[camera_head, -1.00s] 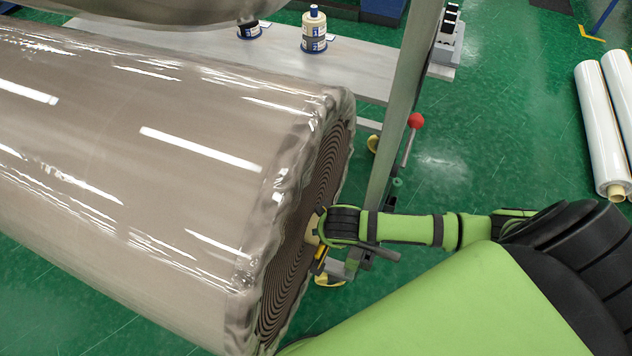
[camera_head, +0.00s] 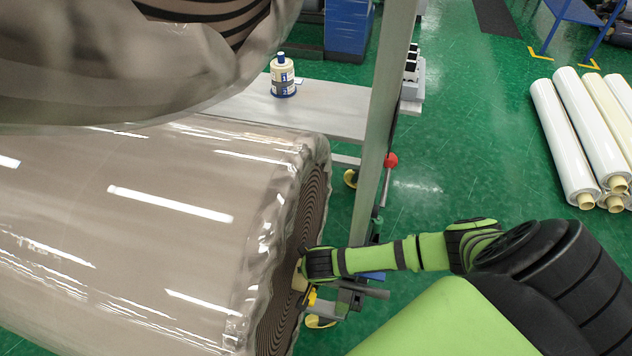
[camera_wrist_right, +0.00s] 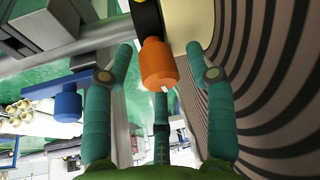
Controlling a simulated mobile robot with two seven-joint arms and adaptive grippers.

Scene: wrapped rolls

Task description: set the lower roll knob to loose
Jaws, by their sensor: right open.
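The wrapped lower roll (camera_head: 130,215) lies at the left of the head view, its striped end (camera_head: 300,240) facing right. My right arm reaches in from the right to the core of that end; its gripper is mostly hidden there. My left gripper is not in view.
A blue knob (camera_wrist_right: 66,103) stands left of the fingers in the wrist view. The upper roll (camera_head: 190,60) hangs above, beside a grey upright post (camera_head: 380,130). A red ball-ended lever (camera_head: 390,160) is near the post. White rolls (camera_head: 565,135) lie on open green floor at right.

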